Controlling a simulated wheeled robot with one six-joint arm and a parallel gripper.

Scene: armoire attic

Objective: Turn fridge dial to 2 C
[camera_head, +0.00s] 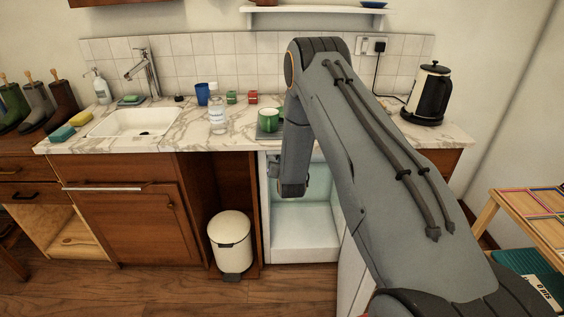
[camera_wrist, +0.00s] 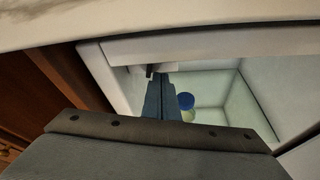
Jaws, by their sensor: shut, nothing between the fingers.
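The small white fridge (camera_head: 305,238) stands open under the counter in the head view, with its white door (camera_head: 352,285) swung out at the right, partly behind my arm. In the wrist view the fridge's inside (camera_wrist: 215,83) shows under its top edge. A small dark part (camera_wrist: 149,72) sits by a pale housing at the top of the inside; I cannot tell whether it is the dial, and no marks are readable. My gripper (camera_wrist: 161,88) is shut and empty, its fingers close below that part. I cannot tell whether they touch it. In the head view my fingers are not clear.
A blue-lidded jar (camera_wrist: 186,101) is inside the fridge. The marble counter (camera_head: 180,133) overhangs above, carrying a green mug (camera_head: 268,118), a bottle (camera_head: 217,115) and a kettle (camera_head: 428,95). A white pedal bin (camera_head: 230,235) stands left of the fridge. The floor in front is clear.

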